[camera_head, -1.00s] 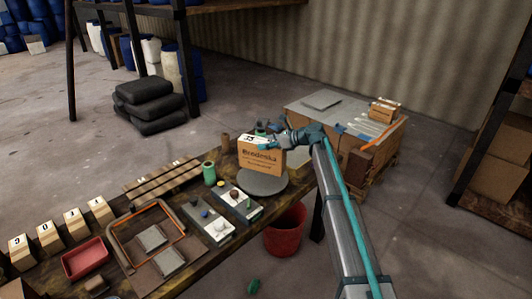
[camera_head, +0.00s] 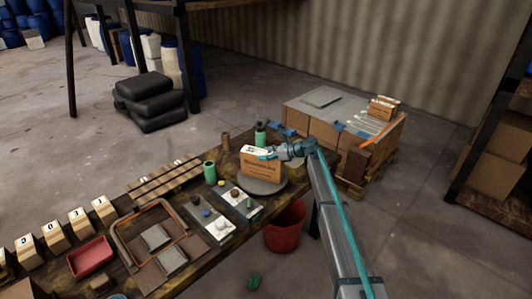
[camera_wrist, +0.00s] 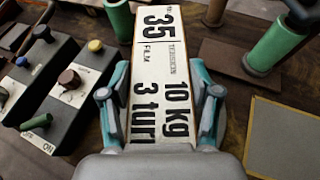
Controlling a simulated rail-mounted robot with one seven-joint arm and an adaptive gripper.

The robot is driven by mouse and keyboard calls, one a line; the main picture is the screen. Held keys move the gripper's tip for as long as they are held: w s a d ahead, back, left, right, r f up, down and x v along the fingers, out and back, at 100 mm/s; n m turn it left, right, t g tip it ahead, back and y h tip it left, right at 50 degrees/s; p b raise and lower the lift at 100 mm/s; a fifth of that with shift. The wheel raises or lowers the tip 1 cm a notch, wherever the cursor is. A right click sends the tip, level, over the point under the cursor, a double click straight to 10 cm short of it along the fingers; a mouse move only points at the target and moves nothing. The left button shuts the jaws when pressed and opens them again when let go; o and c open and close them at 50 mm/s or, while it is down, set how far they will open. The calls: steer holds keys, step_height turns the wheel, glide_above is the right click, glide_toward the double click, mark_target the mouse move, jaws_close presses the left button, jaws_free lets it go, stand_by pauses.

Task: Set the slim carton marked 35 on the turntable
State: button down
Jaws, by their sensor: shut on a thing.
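The slim carton (camera_head: 260,169) is brown with a white top and stands upright over the grey round turntable (camera_head: 270,190). Its white top (camera_wrist: 158,60) shows a large 35 and "10 kg" in the wrist view. My gripper (camera_head: 274,153) is shut on the carton, with one finger on each side of it in the wrist view (camera_wrist: 161,95). The carton's bottom looks very near or on the turntable; I cannot tell whether it touches. The turntable is partly hidden behind the carton.
Two control boxes with knobs (camera_head: 213,221) stand left of the turntable. Green cylinders (camera_head: 210,173) and a brown cylinder (camera_head: 226,141) stand near it. A slatted wooden rack (camera_head: 163,179) lies at left. A red bucket (camera_head: 284,228) is on the floor.

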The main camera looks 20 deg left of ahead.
steer(key=shift+c, duration=1.2)
jaws_free()
